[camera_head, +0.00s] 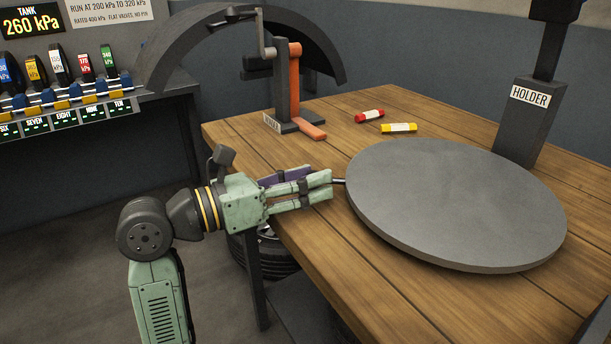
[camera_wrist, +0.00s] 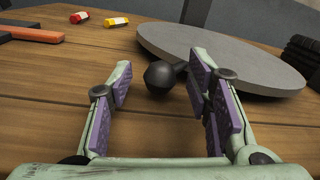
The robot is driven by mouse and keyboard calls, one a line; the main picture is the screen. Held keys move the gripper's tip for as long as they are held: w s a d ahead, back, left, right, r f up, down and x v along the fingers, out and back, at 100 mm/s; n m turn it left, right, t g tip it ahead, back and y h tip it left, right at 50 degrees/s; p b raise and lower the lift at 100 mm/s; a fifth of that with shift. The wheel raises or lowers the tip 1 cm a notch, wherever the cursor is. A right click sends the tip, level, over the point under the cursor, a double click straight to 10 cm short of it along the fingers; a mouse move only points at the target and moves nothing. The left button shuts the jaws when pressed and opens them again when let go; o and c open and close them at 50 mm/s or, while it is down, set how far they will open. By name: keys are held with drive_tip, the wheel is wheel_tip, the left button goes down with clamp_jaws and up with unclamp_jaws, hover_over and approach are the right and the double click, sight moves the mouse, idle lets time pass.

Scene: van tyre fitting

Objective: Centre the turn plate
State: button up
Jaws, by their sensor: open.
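The turn plate (camera_head: 455,200) is a large, flat grey disc on the wooden table, and it fills much of the table's right half. It also shows at the upper right of the wrist view (camera_wrist: 220,52). A short rod with a dark ball knob (camera_wrist: 160,76) sticks out from the plate's near side. My gripper (camera_head: 322,184) is at the plate's left edge, level with the rod. Its purple-padded fingers (camera_wrist: 163,92) are spread apart, with the knob between and just beyond them. In the head view the fingers hide the knob.
A dark post marked HOLDER (camera_head: 526,120) stands behind the plate. A clamp stand with an orange lever (camera_head: 294,85) is at the back left. A red tube (camera_head: 369,116) and a yellow tube (camera_head: 399,128) lie behind the plate. A tyre (camera_head: 268,254) is below the table.

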clamp_jaws()
idle(0.7)
